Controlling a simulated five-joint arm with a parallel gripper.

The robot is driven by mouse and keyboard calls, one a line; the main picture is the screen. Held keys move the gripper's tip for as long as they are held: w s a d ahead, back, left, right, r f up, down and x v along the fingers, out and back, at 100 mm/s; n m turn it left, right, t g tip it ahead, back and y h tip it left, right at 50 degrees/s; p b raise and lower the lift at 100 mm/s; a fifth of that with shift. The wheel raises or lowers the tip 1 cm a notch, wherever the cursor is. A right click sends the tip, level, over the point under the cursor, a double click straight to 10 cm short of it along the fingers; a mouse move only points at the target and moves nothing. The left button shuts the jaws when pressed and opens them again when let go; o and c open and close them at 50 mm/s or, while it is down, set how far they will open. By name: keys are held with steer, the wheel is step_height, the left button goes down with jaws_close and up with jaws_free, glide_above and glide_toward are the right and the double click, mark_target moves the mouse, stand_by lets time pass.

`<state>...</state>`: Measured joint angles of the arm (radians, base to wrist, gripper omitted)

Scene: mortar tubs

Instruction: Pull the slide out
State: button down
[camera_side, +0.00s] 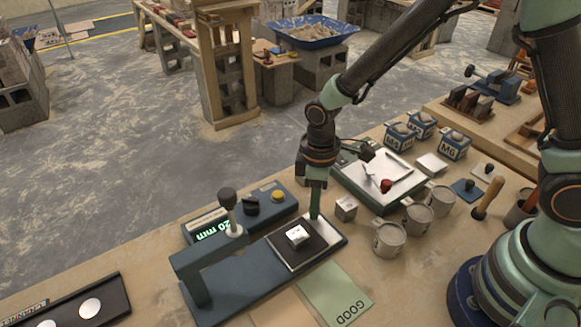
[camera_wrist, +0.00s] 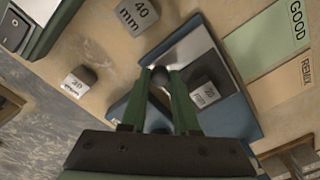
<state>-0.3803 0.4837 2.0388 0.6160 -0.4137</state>
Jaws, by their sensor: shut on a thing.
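The slide (camera_side: 283,252) is a bright metal plate with a dark square pad, set in the blue-grey base (camera_side: 225,290) of a press-like gauge. A small pale block (camera_side: 298,236) sits on the pad; it also shows in the wrist view (camera_wrist: 204,94). My gripper (camera_side: 315,214) points straight down at the slide's far right corner. In the wrist view its green fingers are shut on a dark round knob (camera_wrist: 159,74) by the plate (camera_wrist: 192,48). The knob's lower part is hidden between the fingers.
A metal cube (camera_side: 346,208) stands close right of my gripper, with several mugs (camera_side: 389,239) beyond. A green GOOD mat (camera_side: 335,294) lies in front.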

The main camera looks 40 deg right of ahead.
steer(key=c, duration=0.7)
jaws_free()
steer(key=shift+d, duration=0.2)
steer(key=shift+o, duration=0.2)
step_height(320, 180, up, 12)
steer(key=shift+r, duration=0.1)
steer(key=s+d+r+m+t, duration=0.2)
steer(key=s+d+r+m, duration=0.1)
steer(key=d, duration=0.4)
steer(key=s+d+r+m+t, duration=0.3)
steer(key=d+r+m, duration=0.3)
steer(key=shift+s+d+r+t, duration=0.15)
steer(key=shift+s+d+t, duration=0.1)
steer(key=shift+d+t, duration=0.1)
